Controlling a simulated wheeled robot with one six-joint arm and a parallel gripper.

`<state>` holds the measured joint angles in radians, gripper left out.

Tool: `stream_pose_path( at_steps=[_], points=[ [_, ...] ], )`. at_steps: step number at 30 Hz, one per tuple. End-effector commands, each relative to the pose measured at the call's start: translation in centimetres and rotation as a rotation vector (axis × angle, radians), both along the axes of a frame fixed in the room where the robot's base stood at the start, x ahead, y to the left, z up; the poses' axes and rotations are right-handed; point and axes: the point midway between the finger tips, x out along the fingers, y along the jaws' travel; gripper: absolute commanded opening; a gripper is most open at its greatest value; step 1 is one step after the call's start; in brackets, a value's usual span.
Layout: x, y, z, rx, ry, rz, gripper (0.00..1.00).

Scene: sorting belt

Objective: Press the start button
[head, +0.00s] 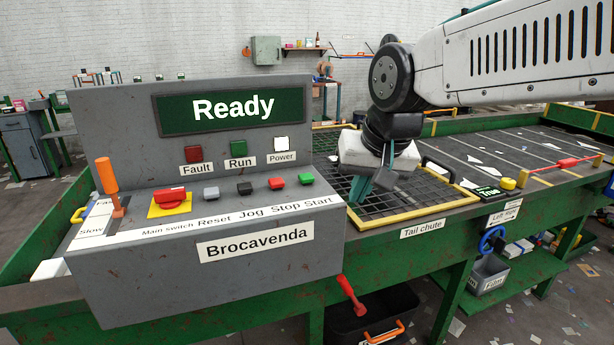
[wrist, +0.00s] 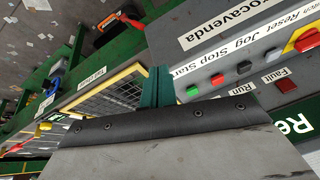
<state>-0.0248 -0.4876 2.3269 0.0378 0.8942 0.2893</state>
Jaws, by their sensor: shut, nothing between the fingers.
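The start button (head: 305,179) is the small green button at the right end of the row on the grey Brocavenda control box (head: 120,250). It also shows in the wrist view (wrist: 192,91), beside my fingers. My gripper (head: 359,191), with teal fingers, is shut and empty. It points down just right of the box, over the tail chute grid, apart from the button. In the wrist view the fingers (wrist: 157,87) reach across the yellow grid frame. The display (head: 232,109) reads "Ready", and the Power lamp (head: 281,144) is white.
The red stop button (head: 276,183) sits close left of start, then the black jog button (head: 244,188) and grey reset button (head: 211,193). The red main switch (head: 171,196) and an orange lever (head: 108,178) stand further left. The yellow-framed grid (head: 400,211) lies right.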

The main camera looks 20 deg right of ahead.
Motion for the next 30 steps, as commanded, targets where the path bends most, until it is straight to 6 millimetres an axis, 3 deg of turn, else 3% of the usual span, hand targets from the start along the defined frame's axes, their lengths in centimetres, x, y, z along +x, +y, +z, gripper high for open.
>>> stream_pose_path(
  at_steps=[1, 6, 9, 12, 17, 30],
  points=[
    [3.3, 0.3, 0.8, 0.030, -0.045, -0.047, 0.00],
    [13.1, 1.1, 3.4, 0.145, -0.213, -0.203, 0.00],
    [17.2, 1.4, 4.4, 0.203, -0.285, -0.269, 0.00],
    [19.8, 1.6, 5.1, 0.243, -0.333, -0.309, 0.00],
    [21.3, 1.7, 5.5, 0.270, -0.362, -0.335, 0.00],
    [21.3, 1.7, 4.8, 0.268, -0.360, -0.336, 0.00]
  ],
)
